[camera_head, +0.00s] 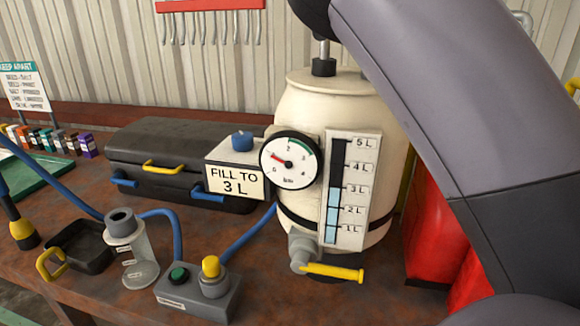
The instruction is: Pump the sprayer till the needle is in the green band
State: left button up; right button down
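The sprayer is a cream tank (325,105) standing upright on the bench. Its round gauge (290,161) has a red needle pointing left and slightly up, outside the green band at the dial's upper right. The level strip (351,190) shows light blue up to about the 3 L mark. A pump rod with a black collar (324,67) rises from the tank top; its upper end is cut off or hidden. A large grey link of my arm crosses the right side, covering part of the tank's right edge. Neither gripper shows.
A yellow-handled tap (332,271) juts from the tank's foot. A control box (198,293) with green and yellow buttons, a clear grey-topped cylinder (131,250), a black tray (82,249) and blue hoses lie left. A black case (178,150) stands behind; red containers (432,240) stand right.

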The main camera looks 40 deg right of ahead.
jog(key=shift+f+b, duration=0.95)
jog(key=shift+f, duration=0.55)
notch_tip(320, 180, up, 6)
jog(key=p, duration=0.6)
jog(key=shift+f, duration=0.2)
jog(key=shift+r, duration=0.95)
